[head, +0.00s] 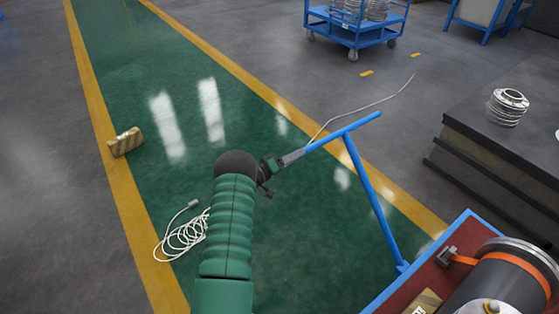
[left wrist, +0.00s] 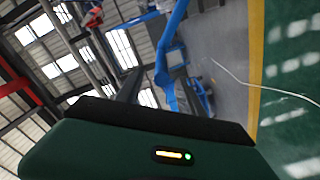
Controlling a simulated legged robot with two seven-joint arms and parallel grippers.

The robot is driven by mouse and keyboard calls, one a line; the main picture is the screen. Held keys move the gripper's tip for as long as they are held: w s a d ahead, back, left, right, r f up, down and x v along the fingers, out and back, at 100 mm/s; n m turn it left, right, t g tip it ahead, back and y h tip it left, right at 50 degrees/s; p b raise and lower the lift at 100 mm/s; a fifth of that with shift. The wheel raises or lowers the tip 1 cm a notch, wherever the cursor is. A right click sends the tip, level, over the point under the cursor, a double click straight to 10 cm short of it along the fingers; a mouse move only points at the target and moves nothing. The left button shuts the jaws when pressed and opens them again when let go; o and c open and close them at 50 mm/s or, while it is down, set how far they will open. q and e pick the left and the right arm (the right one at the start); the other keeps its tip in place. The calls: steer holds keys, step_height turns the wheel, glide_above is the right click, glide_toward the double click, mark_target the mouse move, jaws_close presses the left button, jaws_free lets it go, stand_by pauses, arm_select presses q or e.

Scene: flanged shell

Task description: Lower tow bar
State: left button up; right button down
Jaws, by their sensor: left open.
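The blue tow bar (head: 374,200) stands raised and leaning at the front of a cart, with a T-shaped crossbar at its top. My left gripper (head: 296,156) is at the left end of the crossbar (head: 343,131). Its jaws are open, and the fingertips overlap or nearly touch the bar end; I cannot tell if the bar lies between them. In the left wrist view the blue bar (left wrist: 162,62) shows beyond the dark gripper body. My right gripper is not in view.
The cart (head: 449,252) has a red deck, blue edge and a flanged shell (head: 503,283) with an orange strap. A coiled white cable (head: 184,236) and a striped block (head: 125,142) lie on the floor. A dark platform (head: 500,140) stands right, a blue trolley (head: 355,35) behind.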

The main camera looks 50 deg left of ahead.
arm_select(q)
steer(key=s+p, duration=0.1)
steer(key=s, duration=0.7)
steer(key=shift+s, duration=0.25)
steer(key=shift+a+f, duration=0.1)
steer(key=shift+a, duration=0.05)
